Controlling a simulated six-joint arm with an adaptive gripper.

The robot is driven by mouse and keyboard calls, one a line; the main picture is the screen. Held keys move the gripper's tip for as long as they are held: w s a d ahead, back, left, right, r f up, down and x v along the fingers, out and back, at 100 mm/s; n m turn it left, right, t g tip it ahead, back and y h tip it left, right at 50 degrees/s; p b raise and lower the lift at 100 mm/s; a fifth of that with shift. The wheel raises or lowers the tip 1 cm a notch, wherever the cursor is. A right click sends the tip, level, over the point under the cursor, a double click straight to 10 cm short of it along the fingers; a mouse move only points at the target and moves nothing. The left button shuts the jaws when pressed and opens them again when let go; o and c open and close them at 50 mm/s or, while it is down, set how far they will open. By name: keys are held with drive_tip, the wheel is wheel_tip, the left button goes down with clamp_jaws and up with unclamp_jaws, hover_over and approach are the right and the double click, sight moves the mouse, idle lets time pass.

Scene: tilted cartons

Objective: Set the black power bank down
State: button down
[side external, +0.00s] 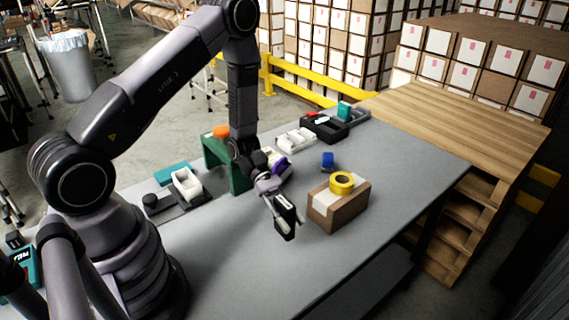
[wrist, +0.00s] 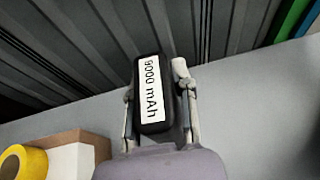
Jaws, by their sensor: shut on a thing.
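The black power bank (side external: 286,217) is held between the fingers of my gripper (side external: 281,208) in the side external view, left of the cardboard carton. It is tilted and seems to be above the grey table (side external: 220,255); the exact gap under it is hard to judge.
A cardboard carton (side external: 328,213) carrying a yellow tape roll (side external: 342,183) stands close on the right. A blue item (side external: 327,161), a green stand (side external: 221,165), white trays (side external: 296,140) and a black tray (side external: 328,127) lie farther back. The table's front is clear.

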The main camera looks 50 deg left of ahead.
drive_tip(key=s+a+n+t, duration=0.3)
drive_tip(key=a+n+t, duration=0.25)
drive_tip(key=a, duration=1.05)
drive_tip(key=shift+t+y, duration=0.4)
drive_tip(key=shift+t, duration=0.05)
wheel_tip(320, 180, down, 8)
drive_tip(key=shift+r, duration=0.1)
drive_tip(key=shift+f, duration=0.2)
drive_tip(key=c, duration=0.9)
unclamp_jaws()
